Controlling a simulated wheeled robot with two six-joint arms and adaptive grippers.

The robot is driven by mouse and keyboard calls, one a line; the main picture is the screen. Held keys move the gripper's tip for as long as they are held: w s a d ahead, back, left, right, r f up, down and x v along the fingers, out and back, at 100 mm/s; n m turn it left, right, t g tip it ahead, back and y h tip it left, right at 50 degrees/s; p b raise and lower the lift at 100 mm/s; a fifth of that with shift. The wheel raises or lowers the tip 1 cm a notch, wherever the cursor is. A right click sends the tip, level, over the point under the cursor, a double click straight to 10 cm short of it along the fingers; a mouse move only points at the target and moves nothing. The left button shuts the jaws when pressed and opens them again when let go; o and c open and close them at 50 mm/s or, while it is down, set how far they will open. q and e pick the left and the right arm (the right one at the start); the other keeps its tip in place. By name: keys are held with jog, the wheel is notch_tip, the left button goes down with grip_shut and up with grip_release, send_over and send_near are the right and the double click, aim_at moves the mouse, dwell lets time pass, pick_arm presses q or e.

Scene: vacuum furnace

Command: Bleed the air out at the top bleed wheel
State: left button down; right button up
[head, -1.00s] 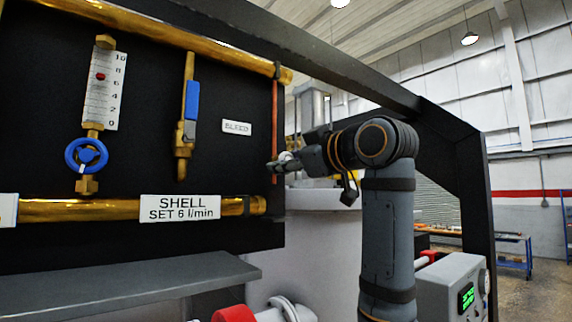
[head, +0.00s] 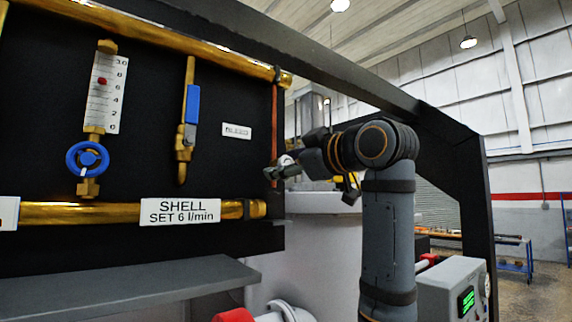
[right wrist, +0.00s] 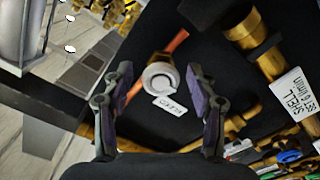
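The bleed wheel is a pale grey, round knob (right wrist: 160,77) on the thin copper pipe in the right wrist view, beside the BLEED label (right wrist: 168,106). In the head view a small pale part of the wheel (head: 285,160) shows, mostly hidden by the gripper. My right gripper (head: 277,172) is at the panel's right edge, right of and below the BLEED label (head: 237,131). In the right wrist view my right gripper (right wrist: 158,84) is open, its fingers on either side of the wheel with gaps visible. Contact cannot be told. My left gripper is not in view.
A flow gauge with a blue handwheel (head: 87,158) and a blue-handled valve (head: 193,104) are on the black panel. A SHELL label (head: 180,210) is on the lower brass pipe. A grey shelf (head: 130,285) juts out below. A black frame beam (head: 340,78) passes above my right arm.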

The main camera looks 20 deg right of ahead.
jog(key=shift+d+f, duration=0.1)
jog(key=v, duration=1.2)
